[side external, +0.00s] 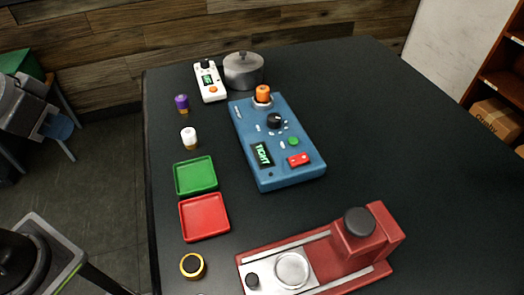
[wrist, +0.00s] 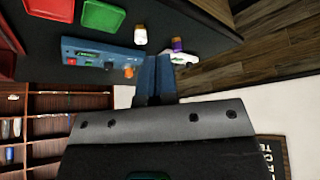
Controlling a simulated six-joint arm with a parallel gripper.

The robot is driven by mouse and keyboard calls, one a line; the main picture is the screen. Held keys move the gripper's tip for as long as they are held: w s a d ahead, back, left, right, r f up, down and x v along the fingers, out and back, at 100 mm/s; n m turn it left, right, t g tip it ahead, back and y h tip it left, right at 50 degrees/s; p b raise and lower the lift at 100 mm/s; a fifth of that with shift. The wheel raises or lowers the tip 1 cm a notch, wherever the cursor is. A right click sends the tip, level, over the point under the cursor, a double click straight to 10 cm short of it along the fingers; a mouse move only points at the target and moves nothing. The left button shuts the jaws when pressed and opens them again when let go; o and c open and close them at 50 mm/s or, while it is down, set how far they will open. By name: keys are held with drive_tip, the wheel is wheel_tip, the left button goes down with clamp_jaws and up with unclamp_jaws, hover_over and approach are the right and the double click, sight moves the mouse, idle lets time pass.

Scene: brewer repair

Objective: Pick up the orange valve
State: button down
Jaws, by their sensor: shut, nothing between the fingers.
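The orange valve (side external: 263,93) sits upright on a metal ring at the far end of the blue tester box (side external: 276,172). The box's green display reads "TIGHT". In the wrist view the orange valve (wrist: 129,72) shows small, just left of my gripper (wrist: 154,60). My gripper's blue fingers are together with nothing held. The valve is apart from them and farther off. My gripper does not clearly show in the side view.
A purple valve (side external: 181,103) and a white valve (side external: 189,138) stand near the table's left edge. A green tray (side external: 195,193) and a red tray (side external: 226,233) lie nearer. A grey pot (side external: 244,75), white meter (side external: 209,91) and red brewer (side external: 363,233) stand around. The table's right side is clear.

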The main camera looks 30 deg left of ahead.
idle(0.3)
drive_tip(key=c, duration=0.7)
unclamp_jaws()
drive_tip(key=shift+o, duration=0.2)
drive_tip(key=w+d+r, duration=0.2)
drive_tip(key=w+r, duration=0.3)
drive_tip(key=w, duration=0.3)
drive_tip(key=n+y, duration=0.1)
drive_tip(key=n, duration=0.1)
hover_over(263, 89)
drive_tip(key=s, duration=0.6)
wheel_tip(263, 89, down, 4)
drive_tip(key=shift+g, duration=0.4)
drive_tip(key=x, duration=0.9)
drive_tip(key=d+x, duration=0.1)
drive_tip(key=x, duration=0.3)
drive_tip(key=shift+w+f, duration=0.15)
drive_tip(key=shift+w, duration=0.1)
